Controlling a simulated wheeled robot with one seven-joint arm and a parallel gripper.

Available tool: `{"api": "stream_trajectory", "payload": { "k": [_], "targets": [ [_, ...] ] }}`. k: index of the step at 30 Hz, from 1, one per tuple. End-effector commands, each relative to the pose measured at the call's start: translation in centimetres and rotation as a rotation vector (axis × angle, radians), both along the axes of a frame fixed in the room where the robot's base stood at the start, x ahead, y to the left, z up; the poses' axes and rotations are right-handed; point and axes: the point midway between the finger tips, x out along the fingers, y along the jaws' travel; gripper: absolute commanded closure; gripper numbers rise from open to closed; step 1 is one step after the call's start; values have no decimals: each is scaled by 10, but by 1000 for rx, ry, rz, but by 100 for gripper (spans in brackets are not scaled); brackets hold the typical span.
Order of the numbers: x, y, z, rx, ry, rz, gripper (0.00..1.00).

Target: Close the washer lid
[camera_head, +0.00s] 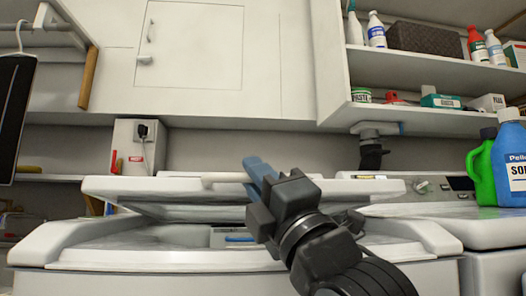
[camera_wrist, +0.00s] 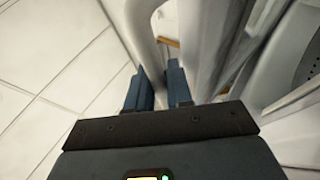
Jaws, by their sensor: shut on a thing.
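The white washer lid (camera_head: 130,187) is partly open, held at a low angle above the washer's top opening (camera_head: 180,237) in the head view. A pale bar or edge of the lid (camera_head: 222,177) reaches my gripper (camera_head: 258,167). My gripper's blue fingers are shut on the lid there. In the wrist view the fingers (camera_wrist: 160,75) stand close together at a curved pale part of the lid (camera_wrist: 142,25). The exact contact between the fingers is partly hidden. The washer body (camera_head: 90,280) is white.
Right of the washer, a second white machine (camera_head: 500,232) bears a green jug (camera_head: 482,165) and a blue detergent bottle (camera_head: 508,165). Shelves (camera_head: 400,70) with bottles and boxes hang above. A dark garment on a hanger (camera_head: 14,105) hangs at left.

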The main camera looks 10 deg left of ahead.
Motion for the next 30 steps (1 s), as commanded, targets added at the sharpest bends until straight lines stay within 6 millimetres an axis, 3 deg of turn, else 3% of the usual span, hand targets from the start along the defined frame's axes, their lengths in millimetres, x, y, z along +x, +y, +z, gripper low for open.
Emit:
{"api": "stream_trajectory", "payload": {
  "k": [1,6,20,21,26,30],
  "targets": [
    [1,-1,-11,0,4,-3,100],
    [-1,0,-25,1,2,-4,100],
    [-1,0,-27,1,0,-4,100],
    [-1,0,-27,1,0,-4,76],
    [-1,0,-27,1,1,-3,61],
    [-1,1,-28,0,3,-2,59]
  ]
}}
